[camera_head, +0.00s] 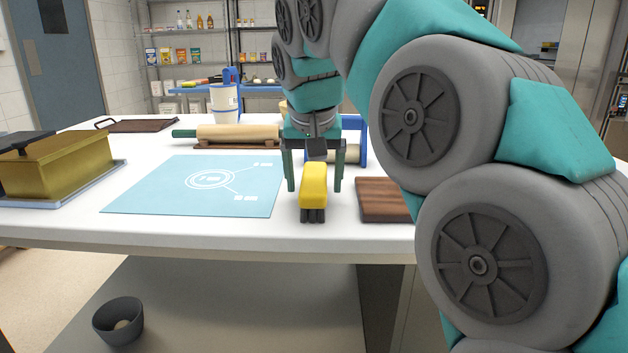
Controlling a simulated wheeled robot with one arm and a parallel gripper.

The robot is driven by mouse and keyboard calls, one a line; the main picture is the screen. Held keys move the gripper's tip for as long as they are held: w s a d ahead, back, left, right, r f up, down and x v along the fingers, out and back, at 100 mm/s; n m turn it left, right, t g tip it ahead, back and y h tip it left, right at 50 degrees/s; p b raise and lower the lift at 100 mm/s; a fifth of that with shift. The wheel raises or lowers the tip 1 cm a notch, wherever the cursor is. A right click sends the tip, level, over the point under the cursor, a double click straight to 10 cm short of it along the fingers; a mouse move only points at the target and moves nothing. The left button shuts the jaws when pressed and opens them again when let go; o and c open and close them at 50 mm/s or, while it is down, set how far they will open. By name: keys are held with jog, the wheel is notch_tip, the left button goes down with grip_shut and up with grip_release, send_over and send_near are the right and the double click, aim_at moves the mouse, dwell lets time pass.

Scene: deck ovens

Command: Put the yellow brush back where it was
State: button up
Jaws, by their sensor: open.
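The yellow brush (314,184) is on the white table near its front edge, with its dark bristles toward me. My gripper (314,182) points down over it. One finger is on each side of the brush, and the jaws are open with a gap on both sides. I cannot tell exactly how far the bristles are from the table top.
A blue mat (150,190) lies left of the brush, and a brown wooden board (382,200) lies close on its right. A rolling pin (235,133) rests on a stand behind. A gold box (70,160) stands at far left. A dark bowl (118,322) is below.

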jog(key=shift+v, duration=3.65)
